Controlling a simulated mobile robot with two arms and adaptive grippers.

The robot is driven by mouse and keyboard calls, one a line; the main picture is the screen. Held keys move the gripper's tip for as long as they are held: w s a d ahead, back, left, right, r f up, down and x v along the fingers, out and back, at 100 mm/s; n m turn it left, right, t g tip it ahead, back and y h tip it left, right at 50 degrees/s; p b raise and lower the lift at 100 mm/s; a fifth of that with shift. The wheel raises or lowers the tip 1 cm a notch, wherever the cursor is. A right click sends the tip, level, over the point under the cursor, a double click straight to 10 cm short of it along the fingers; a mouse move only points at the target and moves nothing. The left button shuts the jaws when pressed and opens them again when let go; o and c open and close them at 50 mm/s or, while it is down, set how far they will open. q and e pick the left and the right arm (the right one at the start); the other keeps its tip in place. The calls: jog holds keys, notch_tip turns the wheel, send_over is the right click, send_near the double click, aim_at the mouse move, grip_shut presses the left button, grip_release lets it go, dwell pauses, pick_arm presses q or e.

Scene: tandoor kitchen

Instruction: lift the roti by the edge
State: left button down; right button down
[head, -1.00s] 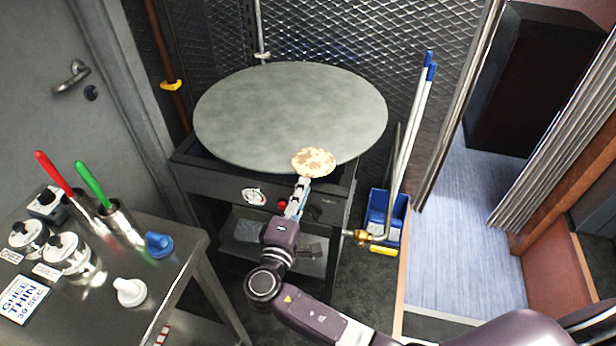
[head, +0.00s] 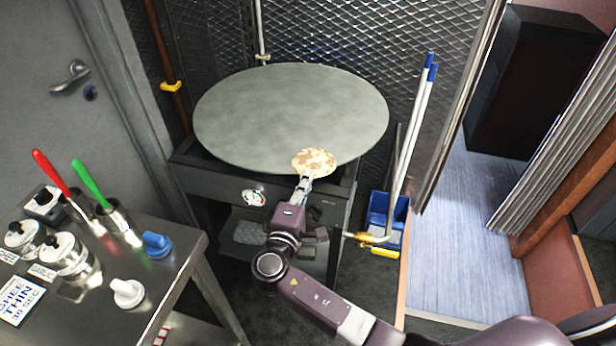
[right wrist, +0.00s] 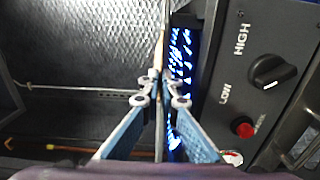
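The roti (head: 314,161), round and pale with brown patches, lies at the near rim of the big grey round griddle (head: 285,110) and sticks out slightly past it. My right gripper (head: 305,181) reaches up to the roti's near edge. In the right wrist view, the right gripper's fingers (right wrist: 159,76) are close together on either side of a thin, edge-on tan strip, which looks like the roti. The fingertips partly merge with it. No gap between roti and griddle can be made out. My left gripper is not in view.
The dark stove (head: 332,198) under the griddle has a knob (right wrist: 273,72) and red button (right wrist: 242,127); blue flames (right wrist: 181,55) show beside the fingers. A steel table (head: 188,262) with jars stands left. A blue bucket (head: 377,210) with long handles stands right.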

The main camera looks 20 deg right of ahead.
jog(key=s+a+r+p, duration=0.6)
jog(key=s+a+r, duration=0.1)
jog(key=s, duration=0.4)
jog(key=shift+s+a+r+p, duration=0.25)
jog(key=shift+s+a+p, duration=0.1)
jog(key=shift+a, duration=0.1)
dwell(0.4)
jog(key=shift+d, duration=0.1)
